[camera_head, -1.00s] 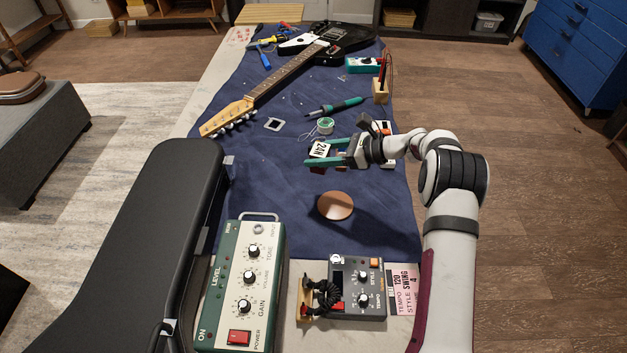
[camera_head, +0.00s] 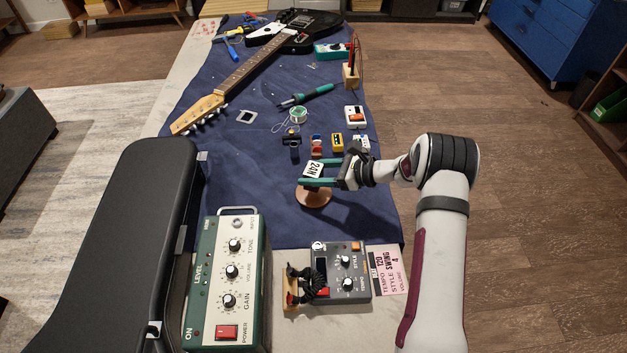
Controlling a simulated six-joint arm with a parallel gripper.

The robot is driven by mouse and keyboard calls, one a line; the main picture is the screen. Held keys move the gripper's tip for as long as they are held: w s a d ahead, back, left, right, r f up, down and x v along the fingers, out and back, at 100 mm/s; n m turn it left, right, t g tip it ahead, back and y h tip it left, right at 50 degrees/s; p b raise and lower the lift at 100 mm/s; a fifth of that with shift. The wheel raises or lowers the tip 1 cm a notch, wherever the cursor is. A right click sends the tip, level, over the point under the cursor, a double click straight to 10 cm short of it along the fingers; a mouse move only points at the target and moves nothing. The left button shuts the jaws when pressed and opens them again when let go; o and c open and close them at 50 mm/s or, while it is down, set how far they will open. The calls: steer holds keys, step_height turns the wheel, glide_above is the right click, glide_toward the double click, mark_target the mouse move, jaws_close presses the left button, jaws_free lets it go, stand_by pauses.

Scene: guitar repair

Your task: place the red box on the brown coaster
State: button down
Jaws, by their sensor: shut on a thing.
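My gripper (camera_head: 319,171) is shut on a small box (camera_head: 313,169) with a white face marked "24H", one green finger on its near side and one on its far side. I take it for the red box, though its sides are mostly hidden and little red shows. The round brown coaster (camera_head: 313,198) lies on the blue cloth.
Small boxes, one red-blue (camera_head: 316,145) and one yellow (camera_head: 337,143), stand just behind my gripper. A green amplifier (camera_head: 229,285) and a grey pedal (camera_head: 345,275) stand in front. A guitar (camera_head: 240,77) lies at the back. Bare blue cloth (camera_head: 235,175) lies left of the coaster.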

steer(key=shift+f, duration=1.55)
steer(key=shift+f, duration=0.15)
steer(key=shift+c, duration=0.8)
jaws_free()
